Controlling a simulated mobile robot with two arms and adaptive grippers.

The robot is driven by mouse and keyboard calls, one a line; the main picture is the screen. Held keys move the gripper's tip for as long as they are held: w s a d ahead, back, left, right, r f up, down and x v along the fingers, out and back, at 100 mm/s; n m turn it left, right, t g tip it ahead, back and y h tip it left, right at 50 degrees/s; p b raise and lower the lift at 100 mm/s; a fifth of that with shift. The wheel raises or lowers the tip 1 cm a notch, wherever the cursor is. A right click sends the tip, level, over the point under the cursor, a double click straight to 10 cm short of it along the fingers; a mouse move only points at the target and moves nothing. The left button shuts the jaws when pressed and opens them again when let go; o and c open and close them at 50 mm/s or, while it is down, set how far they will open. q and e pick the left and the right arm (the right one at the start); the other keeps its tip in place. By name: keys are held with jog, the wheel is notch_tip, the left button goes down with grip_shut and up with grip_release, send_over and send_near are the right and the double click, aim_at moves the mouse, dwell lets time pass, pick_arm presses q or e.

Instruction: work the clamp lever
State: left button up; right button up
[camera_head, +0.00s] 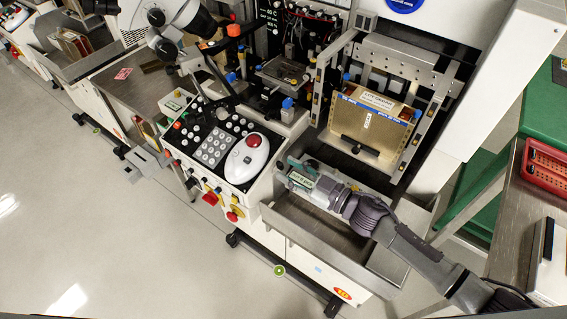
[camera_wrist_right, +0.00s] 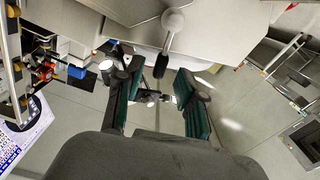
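My right gripper (camera_head: 296,172) reaches in from the lower right in the head view, just in front of the machine's carrier bay. In the right wrist view its two green-padded fingers (camera_wrist_right: 160,88) are spread apart with nothing held between them. A lever with a grey round hub (camera_wrist_right: 173,20) and a black grip (camera_wrist_right: 160,66) points down toward the gap between the fingers. The grip looks clear of both pads; its depth is hard to tell. A black handle (camera_head: 356,146) shows in front of the carrier box in the head view; I cannot tell if it is the same lever. My left gripper is not in view.
A tan carrier box (camera_head: 370,118) with a white label stands in the metal frame. A control panel with a white trackball unit (camera_head: 247,157) lies left of my right gripper. A metal tray (camera_head: 318,232) is below the arm. Red bins (camera_head: 545,165) stand at the right.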

jog(key=shift+x, duration=1.1)
grip_shut()
